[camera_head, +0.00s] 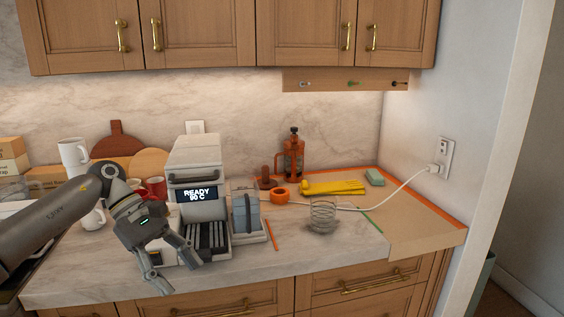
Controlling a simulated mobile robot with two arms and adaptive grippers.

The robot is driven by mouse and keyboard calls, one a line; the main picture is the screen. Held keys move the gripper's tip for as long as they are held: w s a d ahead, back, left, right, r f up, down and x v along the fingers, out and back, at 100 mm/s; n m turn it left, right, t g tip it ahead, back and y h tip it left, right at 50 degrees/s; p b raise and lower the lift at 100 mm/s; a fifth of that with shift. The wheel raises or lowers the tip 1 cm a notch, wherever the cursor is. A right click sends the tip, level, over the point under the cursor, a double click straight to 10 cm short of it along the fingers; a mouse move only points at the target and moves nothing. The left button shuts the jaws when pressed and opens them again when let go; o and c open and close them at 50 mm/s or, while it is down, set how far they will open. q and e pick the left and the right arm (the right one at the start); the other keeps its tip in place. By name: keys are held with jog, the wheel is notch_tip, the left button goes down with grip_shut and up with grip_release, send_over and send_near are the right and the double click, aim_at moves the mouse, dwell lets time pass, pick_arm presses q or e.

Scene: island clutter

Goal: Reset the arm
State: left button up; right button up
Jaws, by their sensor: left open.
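My left arm comes in from the left, and my left gripper (180,278) hangs over the front part of the marble counter (300,257). Its two fingers point down and stand apart, with nothing seen between them. I cannot tell whether the fingers touch the counter. My right gripper is not in view.
White mugs (73,152) and red cups stand behind my arm. A white cord (398,188) runs to the wall outlet. Cabinets (200,34) hang above.

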pick_arm(q)
jog(key=w+d+f+n+t+h, duration=0.9)
jog(key=d+f+n, duration=0.4)
jog(key=n, duration=0.5)
jog(key=s+a+f+n+t+y, duration=0.1)
jog(key=a+f+n+t+y, duration=0.3)
jog(key=f+n, duration=0.85)
jog(key=s+a+f+n+t+y, duration=0.1)
jog(key=a+f+n+t+y, duration=0.3)
jog(key=f+n, duration=0.8)
jog(key=s+a+f+n+g+y, duration=0.3)
jog(key=s+a+f+n+y, duration=0.1)
jog(key=s+f, duration=0.8)
jog(key=s+a+f+n+g+y, duration=0.3)
jog(key=s+f+n, duration=0.1)
jog(key=s+f, duration=0.8)
jog(key=s+f+n+g, duration=0.2)
jog(key=s+f, duration=0.1)
jog(key=s, duration=0.7)
jog(key=s+f+n+g+y, duration=0.1)
jog(key=s+f+n+g, duration=0.1)
jog(key=s, duration=0.7)
jog(key=s+a+f+n+g, duration=0.1)
jog(key=s+f+n, duration=0.3)
jog(key=s, duration=0.6)
jog(key=shift+s+f+g+y, duration=0.4)
jog(key=shift+f+g, duration=0.2)
jog(key=shift+g, duration=0.3)
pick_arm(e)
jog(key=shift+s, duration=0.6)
